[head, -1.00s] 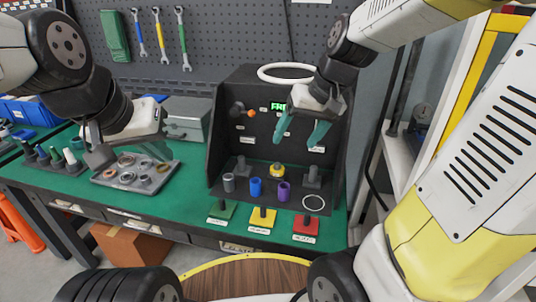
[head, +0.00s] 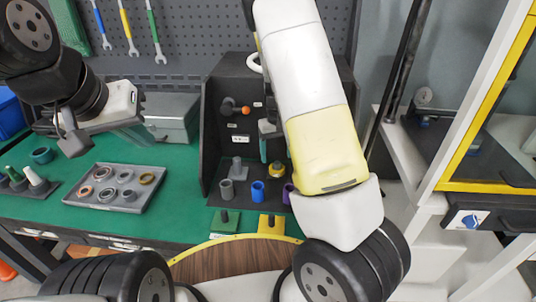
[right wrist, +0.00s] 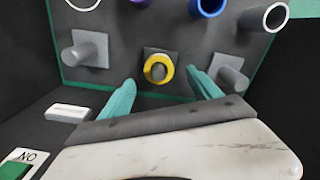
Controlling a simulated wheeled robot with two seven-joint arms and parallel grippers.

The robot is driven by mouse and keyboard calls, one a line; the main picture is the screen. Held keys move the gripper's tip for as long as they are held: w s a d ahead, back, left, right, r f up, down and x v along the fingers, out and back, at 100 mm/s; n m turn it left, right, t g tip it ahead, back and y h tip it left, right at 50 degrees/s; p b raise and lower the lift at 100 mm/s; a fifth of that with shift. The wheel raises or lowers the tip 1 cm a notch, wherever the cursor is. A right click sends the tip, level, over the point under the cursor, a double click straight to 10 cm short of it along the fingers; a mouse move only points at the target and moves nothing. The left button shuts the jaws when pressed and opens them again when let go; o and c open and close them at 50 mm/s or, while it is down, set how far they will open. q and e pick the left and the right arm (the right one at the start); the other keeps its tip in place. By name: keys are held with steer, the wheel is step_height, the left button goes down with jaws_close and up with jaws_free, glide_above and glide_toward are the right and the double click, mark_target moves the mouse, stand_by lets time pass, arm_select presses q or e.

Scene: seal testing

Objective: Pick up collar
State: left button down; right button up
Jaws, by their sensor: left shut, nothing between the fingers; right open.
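Nothing in view is plainly marked as the collar. Short grey (head: 227,189), blue (head: 258,192) and purple (head: 288,194) cylinders stand in the dark test booth (head: 213,120). Behind them, a yellow ring surrounds a post; it also shows in the right wrist view (right wrist: 158,69). My right gripper (right wrist: 163,92) is open and empty, its teal fingers on either side of the yellow ring's position in that view, apart from it. In the head view my right arm hides most of that gripper. My left gripper (head: 138,138) is shut and empty above the bench, behind the parts tray.
A grey tray (head: 72,197) of several rings lies on the green bench (head: 190,210). A teal ring (head: 42,155) lies beside it. A grey metal box (head: 172,119) stands behind. A white shelf stands at right.

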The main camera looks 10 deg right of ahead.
mark_target(277, 162)
step_height(277, 162, down, 5)
steer(key=shift+w+d+f, duration=0.15)
steer(key=shift+f, duration=0.05)
steer(key=shift+c, duration=0.2)
jaws_close()
